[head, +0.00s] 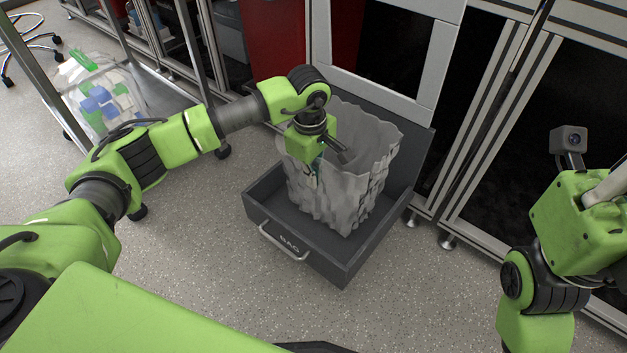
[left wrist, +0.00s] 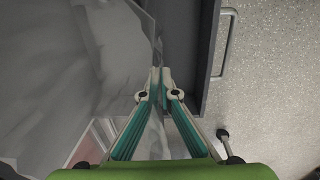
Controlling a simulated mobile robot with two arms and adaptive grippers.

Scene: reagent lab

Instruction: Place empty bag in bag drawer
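The empty bag (head: 346,180), translucent grey and crinkled, stands upright with its mouth up inside the open bag drawer (head: 287,228). The drawer is dark grey, with a BAG label and a handle on its front. My left gripper (head: 313,176) points down at the bag's near left rim. In the left wrist view, its fingertips (left wrist: 160,76) are together on the edge of the bag (left wrist: 120,45), and the drawer wall (left wrist: 205,60) is just right of them. My right arm (head: 575,230) is at the right edge; its fingers are not clearly visible.
A clear bag with green, blue and white items (head: 95,100) hangs in a metal-framed cart at the upper left. Dark-doored cabinets (head: 560,150) stand behind and to the right of the drawer. The speckled floor (head: 200,270) in front is clear.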

